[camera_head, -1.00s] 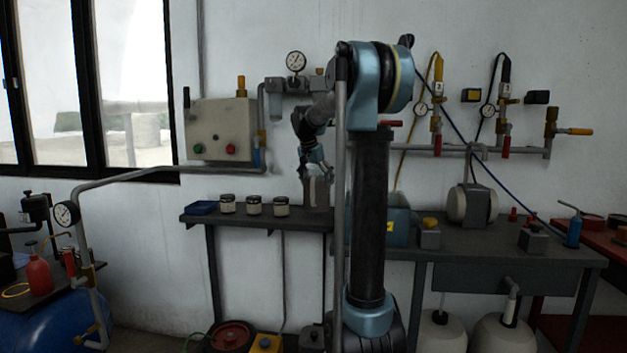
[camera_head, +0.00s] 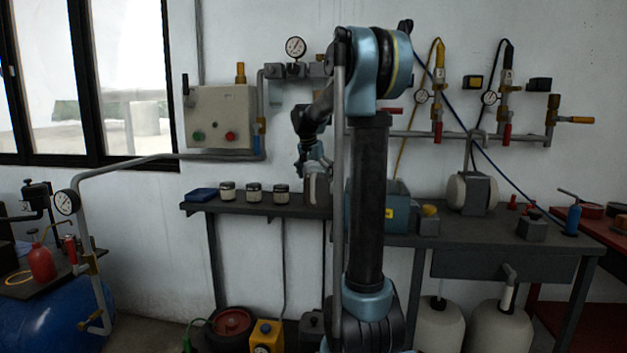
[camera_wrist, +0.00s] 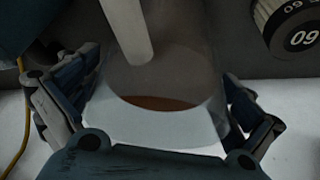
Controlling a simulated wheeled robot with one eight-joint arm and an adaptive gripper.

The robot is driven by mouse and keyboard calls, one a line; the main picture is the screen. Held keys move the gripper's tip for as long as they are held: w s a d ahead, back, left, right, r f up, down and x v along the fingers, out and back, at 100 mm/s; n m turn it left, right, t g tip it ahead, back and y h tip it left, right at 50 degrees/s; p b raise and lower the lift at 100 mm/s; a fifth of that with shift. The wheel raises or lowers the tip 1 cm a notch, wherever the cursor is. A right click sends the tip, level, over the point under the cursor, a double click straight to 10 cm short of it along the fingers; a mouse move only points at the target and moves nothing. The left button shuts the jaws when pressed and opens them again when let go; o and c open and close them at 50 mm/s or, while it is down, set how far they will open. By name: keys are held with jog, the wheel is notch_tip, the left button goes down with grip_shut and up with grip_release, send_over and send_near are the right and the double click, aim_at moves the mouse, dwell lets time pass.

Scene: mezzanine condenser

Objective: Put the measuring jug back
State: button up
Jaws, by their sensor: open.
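The measuring jug (camera_head: 317,189) stands upright at the right end of the narrow dark shelf (camera_head: 252,210), partly behind my arm. In the wrist view the jug (camera_wrist: 160,125) is seen from above: greyish and see-through, with a brown patch inside and a pale bar at its top. My gripper (camera_head: 314,168) is at the jug. In the wrist view my gripper (camera_wrist: 160,80) is open, with one finger on each side of the jug. Whether the fingers touch its wall cannot be told. The contact of its base with the shelf is not clear.
Several lidded jars stand on the shelf, including one (camera_head: 281,194) just left of the jug. A blue tray (camera_head: 201,195) lies at the shelf's left end. A teal machine (camera_head: 398,213) is close on the right. A control box (camera_head: 221,117) and pipes line the wall.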

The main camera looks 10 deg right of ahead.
jog(key=v, duration=1.2)
